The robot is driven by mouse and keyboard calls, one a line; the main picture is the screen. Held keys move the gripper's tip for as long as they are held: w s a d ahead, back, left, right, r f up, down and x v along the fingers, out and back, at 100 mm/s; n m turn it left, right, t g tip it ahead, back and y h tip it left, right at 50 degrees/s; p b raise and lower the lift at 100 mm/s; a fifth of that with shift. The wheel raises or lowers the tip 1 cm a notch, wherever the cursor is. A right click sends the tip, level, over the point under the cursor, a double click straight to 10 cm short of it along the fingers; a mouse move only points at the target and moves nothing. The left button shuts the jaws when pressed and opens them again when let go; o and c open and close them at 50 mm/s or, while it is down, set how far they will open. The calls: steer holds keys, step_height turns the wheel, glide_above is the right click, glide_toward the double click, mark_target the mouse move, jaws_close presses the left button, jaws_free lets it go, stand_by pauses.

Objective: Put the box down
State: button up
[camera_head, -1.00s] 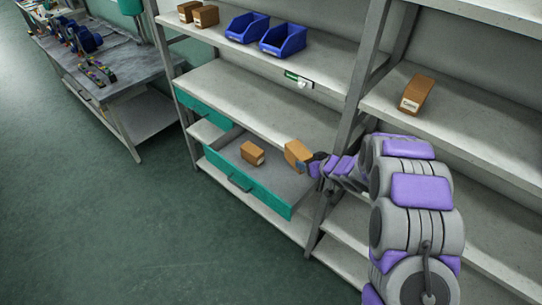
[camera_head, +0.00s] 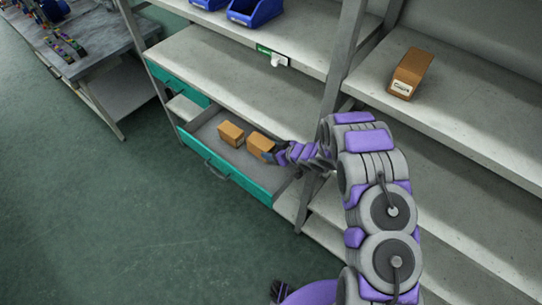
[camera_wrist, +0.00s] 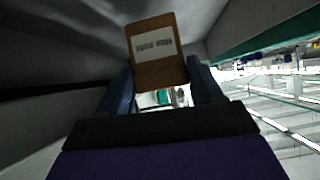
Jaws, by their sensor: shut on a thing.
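A brown cardboard box (camera_head: 259,143) is held at the end of my arm, inside the outline of the open teal drawer (camera_head: 247,184). My gripper (camera_head: 270,156) is shut on this box from the right. In the wrist view the held box (camera_wrist: 154,48) shows a white label and sits between the blue fingers of my gripper (camera_wrist: 162,84), slightly tilted. A second brown box (camera_head: 230,134) stands in the drawer just left of the held one. I cannot tell whether the held box touches the drawer floor.
A shelf board (camera_head: 240,88) runs above the drawer, and a rack post (camera_head: 340,60) stands right of it. Another labelled box (camera_head: 411,74) is on the right shelf. Blue bins (camera_head: 254,11) stand on the upper shelf. The front left of the drawer is bare.

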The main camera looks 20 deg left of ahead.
steer(key=f, duration=0.1)
steer(key=a+f, duration=0.1)
steer(key=f, duration=0.2)
steer(key=shift+a+f, duration=0.25)
steer(key=shift+a, duration=0.15)
steer(key=shift+d, duration=0.55)
steer(key=o, duration=1)
steer(key=shift+s, duration=0.1)
steer(key=shift+o, duration=0.9)
steer(key=shift+a, duration=0.1)
steer(key=shift+o, duration=0.2)
steer(key=shift+a+f, duration=0.1)
steer(key=shift+a, duration=0.2)
steer(key=v, duration=1.2)
steer(key=shift+r, duration=0.25)
steer(key=shift+d, duration=0.15)
